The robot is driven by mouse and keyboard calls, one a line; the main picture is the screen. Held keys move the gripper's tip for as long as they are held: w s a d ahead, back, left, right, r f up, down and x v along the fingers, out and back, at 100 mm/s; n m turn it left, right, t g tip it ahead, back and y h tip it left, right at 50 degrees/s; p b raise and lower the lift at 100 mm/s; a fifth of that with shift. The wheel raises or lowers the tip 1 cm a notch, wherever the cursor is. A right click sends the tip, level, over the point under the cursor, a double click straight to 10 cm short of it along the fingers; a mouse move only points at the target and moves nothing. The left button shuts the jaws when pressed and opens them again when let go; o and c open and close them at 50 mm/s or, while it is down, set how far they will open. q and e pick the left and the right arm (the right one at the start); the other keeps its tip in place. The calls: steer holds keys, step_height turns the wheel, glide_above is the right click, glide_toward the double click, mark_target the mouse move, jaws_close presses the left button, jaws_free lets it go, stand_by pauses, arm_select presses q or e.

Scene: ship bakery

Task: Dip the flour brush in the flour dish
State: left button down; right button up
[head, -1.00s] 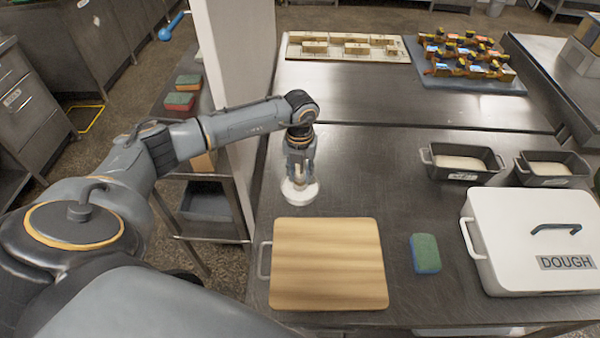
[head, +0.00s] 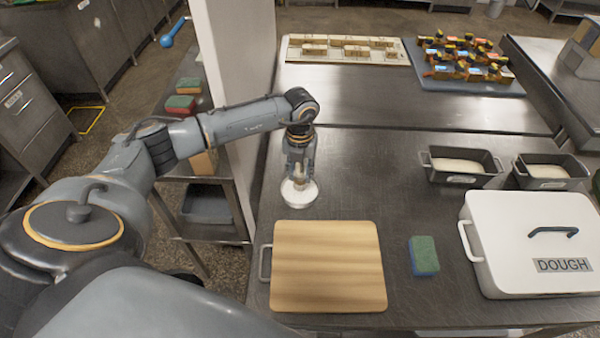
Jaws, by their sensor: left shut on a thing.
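My left gripper (head: 299,172) points down over the flour dish (head: 307,197), a small round white dish on the steel table. The gripper is shut on the flour brush (head: 298,181), of which only a small pale part shows between the fingers. The brush's lower end is at or just above the white inside of the dish; I cannot tell if it touches. My right gripper is not in the view.
A wooden board (head: 328,266) lies just in front of the dish. A green and blue sponge (head: 423,256) and a white DOUGH box (head: 530,242) stand to the right. Two dark tins (head: 462,178) with pale contents are behind. The table's middle is clear.

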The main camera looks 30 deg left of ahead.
arm_select(q)
steer(key=shift+r+p, duration=1.45)
steer(key=shift+r, duration=1.15)
